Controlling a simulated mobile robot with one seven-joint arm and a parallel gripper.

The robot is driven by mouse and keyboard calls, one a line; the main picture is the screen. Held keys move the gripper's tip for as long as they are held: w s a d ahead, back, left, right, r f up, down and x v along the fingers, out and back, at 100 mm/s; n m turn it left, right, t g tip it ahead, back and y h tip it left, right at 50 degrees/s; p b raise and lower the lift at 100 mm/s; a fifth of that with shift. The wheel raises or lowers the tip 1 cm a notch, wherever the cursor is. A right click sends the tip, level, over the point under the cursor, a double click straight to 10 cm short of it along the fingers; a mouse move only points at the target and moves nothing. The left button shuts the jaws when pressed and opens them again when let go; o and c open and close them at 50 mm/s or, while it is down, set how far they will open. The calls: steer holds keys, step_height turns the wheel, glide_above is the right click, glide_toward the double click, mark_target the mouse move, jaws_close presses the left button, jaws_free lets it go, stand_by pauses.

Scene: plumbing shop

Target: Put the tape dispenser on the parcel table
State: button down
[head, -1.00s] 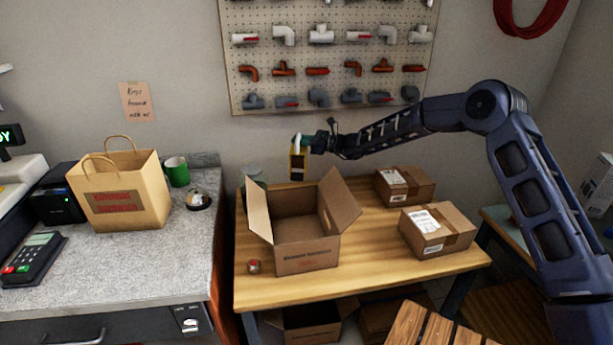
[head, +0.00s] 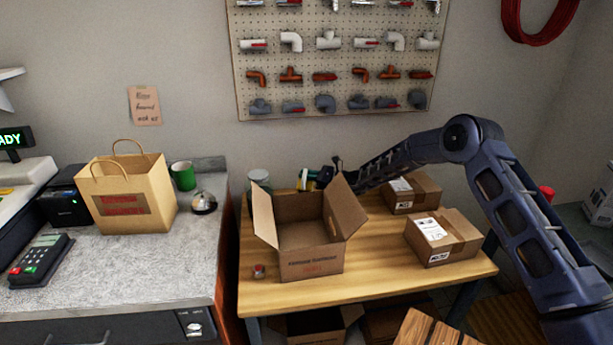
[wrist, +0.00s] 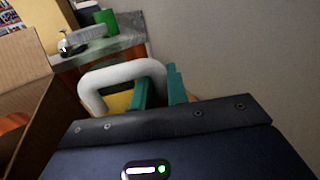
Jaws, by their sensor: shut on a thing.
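The tape dispenser (head: 307,180), yellow, dark and white, is held in my gripper (head: 322,177) behind the open carton in the head view. In the wrist view my teal fingers (wrist: 160,92) are shut by a white curved part (wrist: 122,72), which seems to belong to the dispenser. The parcel table (head: 375,285) is wooden and lies below. The dispenser's lower part is hidden by the carton's flaps, so I cannot tell whether it touches the table.
The open carton (head: 309,262) stands close in front of my gripper. Two closed parcels (head: 412,195) (head: 442,240) are at right. A jar (head: 259,178) stands at back left, a small red-topped roll (head: 258,271) at front left. The front right strip of table is clear.

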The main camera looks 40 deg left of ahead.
stand_by(0.3)
steer(key=c, duration=1.4)
jaws_free()
steer(key=shift+f, duration=0.15)
steer(key=shift+w+d, duration=0.1)
steer(key=shift+d, duration=0.15)
steer(key=v, duration=1.1)
steer(key=shift+d, duration=0.2)
steer(key=shift+r, duration=0.25)
